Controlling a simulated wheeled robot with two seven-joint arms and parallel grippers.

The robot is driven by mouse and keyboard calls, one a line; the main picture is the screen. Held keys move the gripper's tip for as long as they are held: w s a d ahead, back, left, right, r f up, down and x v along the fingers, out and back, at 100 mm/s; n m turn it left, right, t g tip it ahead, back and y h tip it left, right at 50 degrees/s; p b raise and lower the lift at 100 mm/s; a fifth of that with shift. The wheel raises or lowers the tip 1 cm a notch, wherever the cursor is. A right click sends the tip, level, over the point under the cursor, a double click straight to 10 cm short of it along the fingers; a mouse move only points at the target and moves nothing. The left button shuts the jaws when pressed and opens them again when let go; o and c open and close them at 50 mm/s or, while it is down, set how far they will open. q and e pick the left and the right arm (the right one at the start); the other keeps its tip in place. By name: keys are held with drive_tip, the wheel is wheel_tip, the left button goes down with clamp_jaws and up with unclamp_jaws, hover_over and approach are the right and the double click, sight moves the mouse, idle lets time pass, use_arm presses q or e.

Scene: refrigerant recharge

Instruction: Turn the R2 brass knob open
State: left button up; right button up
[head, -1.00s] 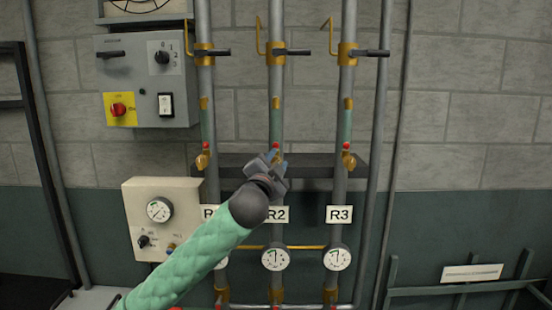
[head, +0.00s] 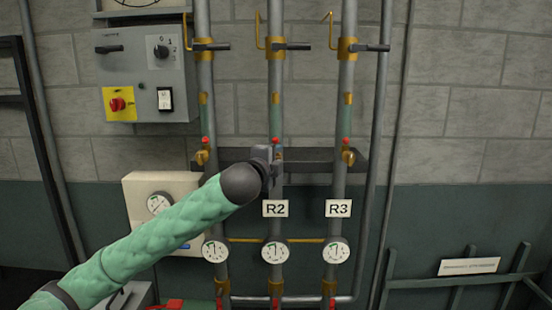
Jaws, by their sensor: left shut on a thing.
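The R2 pipe (head: 276,110) runs upright in the middle, with the R2 label (head: 275,208) and a round gauge (head: 275,252) below. My left gripper (head: 274,157) is at the R2 brass knob, just below the red cap (head: 275,141). It is shut on the knob, which is mostly hidden behind the gripper. My left arm comes in from the lower left and covers the R1 label. The right gripper is not in view.
Matching brass knobs sit on the left pipe (head: 202,157) and the R3 pipe (head: 348,157). A grey control box (head: 147,75) hangs at upper left. A cream box (head: 137,190) is partly hidden by my arm.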

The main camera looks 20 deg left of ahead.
use_arm(q)
drive_tip(key=shift+f, duration=0.15)
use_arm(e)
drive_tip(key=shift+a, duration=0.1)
use_arm(q)
drive_tip(key=o, duration=0.9)
drive_tip(key=shift+d, duration=0.1)
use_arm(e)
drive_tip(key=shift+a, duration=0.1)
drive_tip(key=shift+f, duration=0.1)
use_arm(q)
drive_tip(key=s+b, duration=0.1)
drive_tip(key=s, duration=0.1)
drive_tip(key=s+b, duration=0.2)
drive_tip(key=s, duration=0.1)
drive_tip(key=s+a+b, duration=0.1)
drive_tip(key=s, duration=0.1)
drive_tip(key=shift+s, duration=0.35)
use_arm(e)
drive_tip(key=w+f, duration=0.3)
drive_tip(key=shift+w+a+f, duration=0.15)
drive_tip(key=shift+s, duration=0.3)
